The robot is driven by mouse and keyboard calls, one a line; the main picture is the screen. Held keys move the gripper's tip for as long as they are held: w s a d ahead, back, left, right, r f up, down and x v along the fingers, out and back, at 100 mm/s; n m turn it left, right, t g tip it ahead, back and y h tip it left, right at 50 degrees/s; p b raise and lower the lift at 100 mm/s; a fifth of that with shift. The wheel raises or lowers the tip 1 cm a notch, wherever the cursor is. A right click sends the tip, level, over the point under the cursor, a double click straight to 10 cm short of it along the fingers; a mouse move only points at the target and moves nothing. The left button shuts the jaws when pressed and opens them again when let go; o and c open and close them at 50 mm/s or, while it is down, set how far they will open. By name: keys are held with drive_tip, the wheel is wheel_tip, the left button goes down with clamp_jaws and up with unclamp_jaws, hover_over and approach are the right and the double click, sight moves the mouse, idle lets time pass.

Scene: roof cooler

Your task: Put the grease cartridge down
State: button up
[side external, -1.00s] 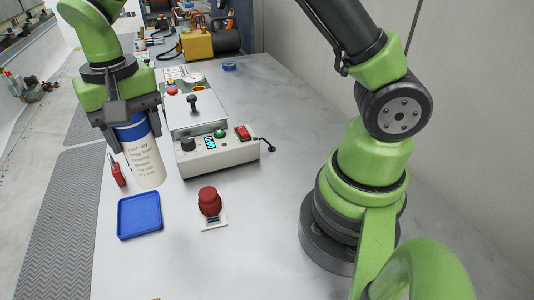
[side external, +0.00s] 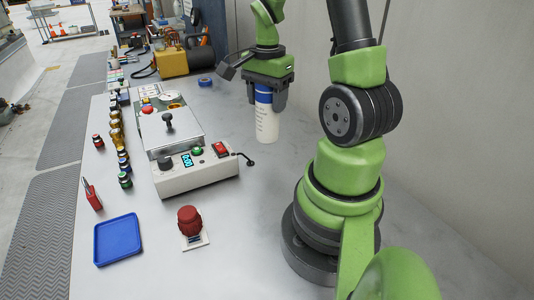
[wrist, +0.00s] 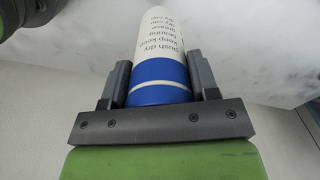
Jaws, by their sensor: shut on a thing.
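The grease cartridge (side external: 266,119) is a white cylinder with a blue band at its top end and dark lettering. My gripper (side external: 265,90) is shut on its blue end and holds it upright at the right of the grey-white machine. In the wrist view the cartridge (wrist: 160,55) lies between the two dark fingers of my gripper (wrist: 160,82), with its lettered white part pointing away. I cannot tell whether its lower end touches the metal table (side external: 250,200) or hangs just above it.
A machine with a lid and control box (side external: 196,170) stands left of the cartridge. A blue tray (side external: 118,239), a red knob (side external: 190,220) on a small plate and a red-handled tool (side external: 92,194) lie nearer the front. Bare table surrounds the cartridge; a wall (side external: 440,130) stands to the right.

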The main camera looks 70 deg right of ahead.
sight(267, 134)
wheel_tip(267, 134, down, 9)
drive_tip(key=shift+r, duration=0.2)
drive_tip(key=shift+f, duration=0.1)
drive_tip(key=o, duration=1.2)
